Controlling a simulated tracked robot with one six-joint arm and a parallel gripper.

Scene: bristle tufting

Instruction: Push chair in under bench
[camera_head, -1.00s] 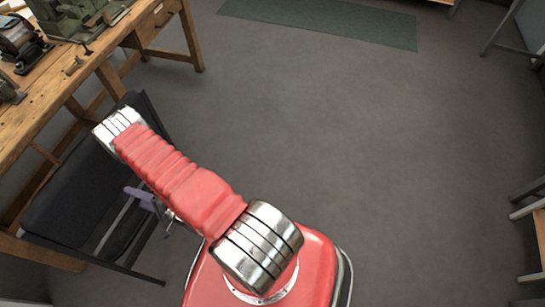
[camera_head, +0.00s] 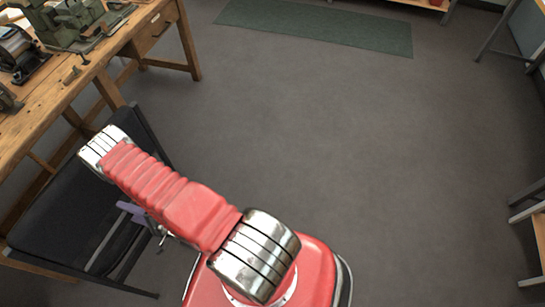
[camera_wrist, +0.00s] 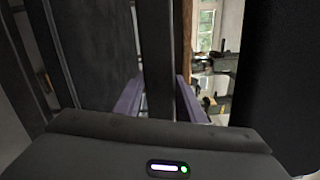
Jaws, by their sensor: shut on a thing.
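The chair (camera_head: 62,218), with a black seat and dark metal frame, stands on the floor at the left in the head view, close beside the wooden bench (camera_head: 92,84). My arm reaches across it and hides part of its back and seat. My gripper (camera_head: 130,211) shows as a purple piece at the chair's near side. In the wrist view, the purple fingers of my gripper (camera_wrist: 160,100) sit either side of a dark upright bar of the chair (camera_wrist: 158,60) and are shut on it. How far the seat is under the bench top is hard to tell.
Green machines (camera_head: 75,22) and small tools stand on the bench. A green mat (camera_head: 315,26) lies at the back of the floor. Grey-legged furniture (camera_head: 530,212) stands at the right edge. The middle of the floor is clear.

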